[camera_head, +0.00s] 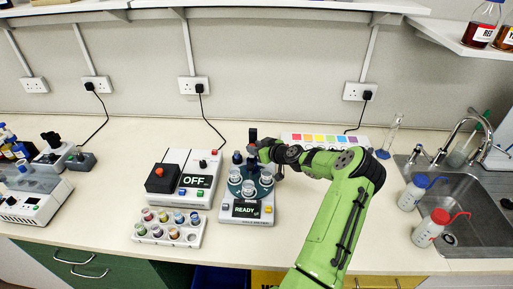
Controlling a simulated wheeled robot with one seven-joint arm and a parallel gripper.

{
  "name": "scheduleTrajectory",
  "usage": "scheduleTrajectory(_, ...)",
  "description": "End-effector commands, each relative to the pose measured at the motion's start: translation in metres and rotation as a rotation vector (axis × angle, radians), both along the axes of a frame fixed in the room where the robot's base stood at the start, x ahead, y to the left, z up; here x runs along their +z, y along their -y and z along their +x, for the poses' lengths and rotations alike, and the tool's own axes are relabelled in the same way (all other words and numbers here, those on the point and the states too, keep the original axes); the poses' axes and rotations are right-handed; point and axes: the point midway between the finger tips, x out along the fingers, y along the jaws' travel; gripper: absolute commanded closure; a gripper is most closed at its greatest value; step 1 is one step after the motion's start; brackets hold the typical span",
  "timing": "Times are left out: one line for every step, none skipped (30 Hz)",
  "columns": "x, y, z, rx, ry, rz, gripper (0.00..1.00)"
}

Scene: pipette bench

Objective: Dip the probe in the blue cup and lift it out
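My green arm reaches in from the lower right, and its dark gripper end (256,150) is at the back of the device reading READY (240,211). A dark upright piece (253,134) stands at the gripper; I cannot tell whether it is the probe or part of the device. Small cups (249,188) sit on the device's round teal top, below and in front of the gripper. They are too small to tell for sure which is the blue cup. The fingers, the probe's tip and any contact with a cup are hidden or too small to see.
A device reading OFF (183,179) stands just left. A white rack of colored pots (170,229) lies in front of it. A color chart (318,140) lies behind my arm. Two wash bottles (433,228) stand by the sink at right. The front middle counter is clear.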

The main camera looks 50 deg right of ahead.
Motion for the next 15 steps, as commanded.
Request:
scheduleTrajectory(0.0001, 0.0, -0.0002, 0.0, 0.0, 0.0, 0.74)
scheduleTrajectory(0.0001, 0.0, -0.0002, 0.0, 0.0, 0.0, 0.79)
scheduleTrajectory(0.0001, 0.0, -0.0002, 0.0, 0.0, 0.0, 0.85)
scheduleTrajectory(0.0001, 0.0, -0.0002, 0.0, 0.0, 0.0, 0.89)
scheduleTrajectory(0.0001, 0.0, -0.0002, 0.0, 0.0, 0.0, 0.94)
scheduleTrajectory(0.0001, 0.0, -0.0003, 0.0, 0.0, 0.0, 1.0)
scheduleTrajectory(0.0, 0.0, -0.0003, 0.0, 0.0, 0.0, 1.0)
scheduleTrajectory(0.0, -0.0001, -0.0003, 0.0, 0.0, 0.0, 1.0)
scheduleTrajectory(0.0, -0.0001, -0.0003, 0.0, 0.0, 0.0, 1.0)
scheduleTrajectory(0.0, -0.0001, -0.0003, 0.0, 0.0, 0.0, 1.0)
scheduleTrajectory(0.0, -0.0001, -0.0003, 0.0, 0.0, 0.0, 1.0)
scheduleTrajectory(0.0001, -0.0001, -0.0003, 0.0, 0.0, 0.0, 1.0)
scheduleTrajectory(0.0007, 0.0, -0.0003, 0.0, 0.0, 0.0, 1.0)
scheduleTrajectory(0.0023, 0.0001, -0.0003, 0.001, 0.0, -0.002, 1.0)
scheduleTrajectory(0.0062, 0.0003, -0.0002, 0.0, 0.0, -0.003, 1.0)
